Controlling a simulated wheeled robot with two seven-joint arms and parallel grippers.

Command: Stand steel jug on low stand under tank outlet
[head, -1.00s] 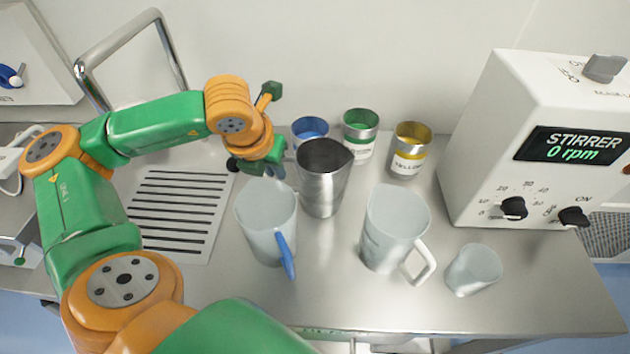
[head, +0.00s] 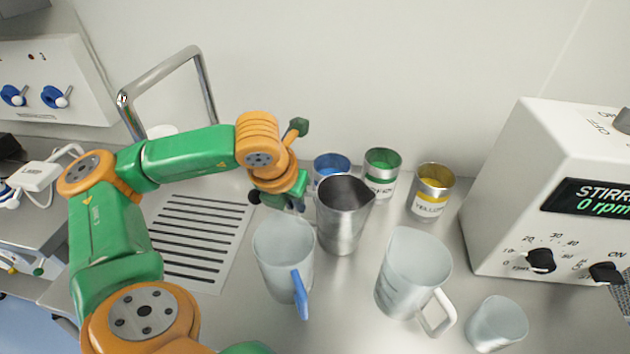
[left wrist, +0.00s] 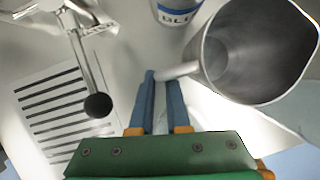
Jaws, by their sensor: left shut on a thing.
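The steel jug (head: 342,222) is upright at the middle of the steel bench, its open mouth facing up. In the left wrist view the jug (left wrist: 262,50) fills the upper right, with its handle (left wrist: 178,71) pointing left. My left gripper (head: 297,199) is on the jug's left side, and in the left wrist view its blue fingers (left wrist: 166,80) are closed on that handle. I cannot tell whether the jug's base touches the bench. The low stand and the tank outlet cannot be made out. My right gripper is not in view.
A clear pitcher with a blue handle (head: 283,262) stands close in front of the jug. Another clear pitcher (head: 412,275) and a beaker (head: 496,325) stand right. Blue, green and yellow cans (head: 430,192) stand behind. A stirrer (head: 500,220) is right; a slotted drain panel (head: 200,243) is left.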

